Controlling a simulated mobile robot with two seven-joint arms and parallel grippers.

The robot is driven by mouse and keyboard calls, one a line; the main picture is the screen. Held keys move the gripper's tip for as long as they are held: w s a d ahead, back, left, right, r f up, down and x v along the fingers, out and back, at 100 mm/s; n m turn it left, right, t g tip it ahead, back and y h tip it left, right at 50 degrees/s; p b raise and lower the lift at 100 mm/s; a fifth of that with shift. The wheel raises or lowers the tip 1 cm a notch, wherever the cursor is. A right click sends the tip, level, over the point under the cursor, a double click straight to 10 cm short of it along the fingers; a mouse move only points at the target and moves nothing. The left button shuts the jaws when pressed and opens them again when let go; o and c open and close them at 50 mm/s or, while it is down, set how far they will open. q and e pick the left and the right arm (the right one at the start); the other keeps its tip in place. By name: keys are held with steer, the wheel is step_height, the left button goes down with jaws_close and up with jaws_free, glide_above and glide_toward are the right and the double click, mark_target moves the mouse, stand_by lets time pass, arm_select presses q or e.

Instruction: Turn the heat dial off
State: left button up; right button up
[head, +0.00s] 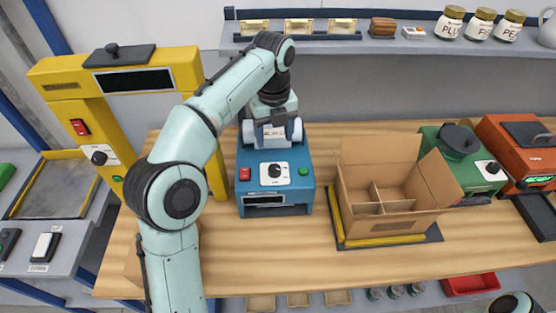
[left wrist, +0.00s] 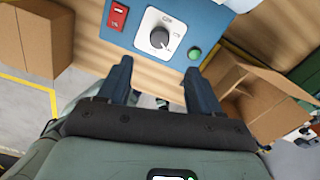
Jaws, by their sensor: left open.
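A blue machine (head: 262,205) stands on the wooden bench. Its front has a dark round dial (head: 275,170) on a white plate, with a red switch (head: 244,174) to the left and a green button (head: 303,171) to the right. In the left wrist view the dial (left wrist: 159,38) shows clearly, but the small marks round it are hard to read. My left gripper (head: 271,134) is over the machine's top in the head view. In the left wrist view its two fingers (left wrist: 158,68) are open and empty, with the dial beyond the tips, apart from them. My right gripper is not in view.
An open divided cardboard box (head: 375,220) stands right of the blue machine. A yellow machine (head: 60,95) with its own dial (head: 98,155) is at the left. Green (head: 470,180) and orange (head: 510,150) machines stand at the right. A shelf (head: 350,38) with jars runs behind.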

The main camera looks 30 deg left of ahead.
mark_target(274, 168)
arm_select(q)
step_height(274, 168, down, 10)
steer(key=b, duration=0.3)
steer(key=shift+s+f, duration=0.15)
steer(key=shift+f, duration=0.55)
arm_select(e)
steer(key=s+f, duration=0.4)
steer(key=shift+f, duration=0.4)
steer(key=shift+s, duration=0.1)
arm_select(q)
steer(key=c, duration=1)
